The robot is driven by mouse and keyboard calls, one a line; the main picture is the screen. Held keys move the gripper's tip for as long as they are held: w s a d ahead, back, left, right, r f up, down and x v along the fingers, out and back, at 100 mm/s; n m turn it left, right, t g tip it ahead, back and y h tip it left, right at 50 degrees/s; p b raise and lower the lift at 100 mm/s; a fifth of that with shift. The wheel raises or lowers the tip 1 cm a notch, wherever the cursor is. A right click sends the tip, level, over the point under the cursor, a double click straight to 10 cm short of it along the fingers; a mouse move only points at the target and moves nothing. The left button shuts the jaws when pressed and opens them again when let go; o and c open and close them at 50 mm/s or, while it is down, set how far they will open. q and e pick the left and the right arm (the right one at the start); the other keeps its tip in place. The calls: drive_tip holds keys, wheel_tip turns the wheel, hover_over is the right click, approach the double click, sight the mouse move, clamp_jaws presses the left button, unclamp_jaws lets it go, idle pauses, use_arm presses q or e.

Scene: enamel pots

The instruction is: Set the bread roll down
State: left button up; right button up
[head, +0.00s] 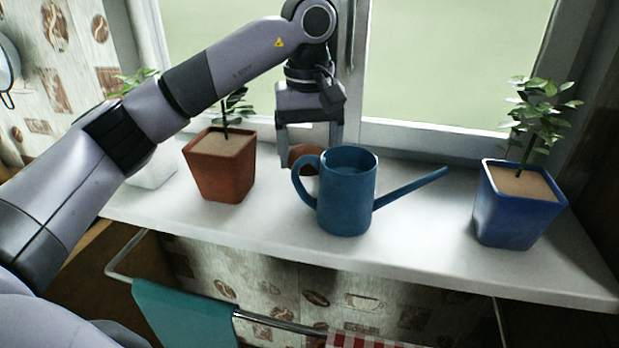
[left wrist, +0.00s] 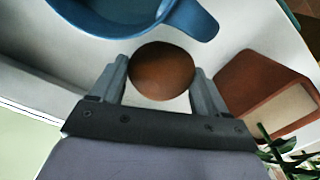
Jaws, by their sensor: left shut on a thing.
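The bread roll (left wrist: 162,71) is brown and round, held between the two fingers of my left gripper (left wrist: 160,82) in the left wrist view. In the head view the roll (head: 303,155) shows behind the handle of the blue watering can, partly hidden by it. My left gripper (head: 310,150) points down over the white windowsill (head: 420,235) and is shut on the roll. I cannot tell whether the roll touches the sill. My right gripper is not in view.
The blue watering can (head: 348,205) stands close in front of the roll, its spout to the right. A terracotta pot (head: 222,168) with a plant is to the left. A blue pot (head: 515,215) stands far right. The sill between can and blue pot is mostly free.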

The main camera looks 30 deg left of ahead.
sight(309, 171)
use_arm(q)
drive_tip(key=shift+f, duration=2.1)
drive_tip(key=shift+f+b, duration=0.15)
drive_tip(key=shift+b, duration=0.15)
drive_tip(key=o, duration=1)
drive_tip(key=shift+o, duration=0.2)
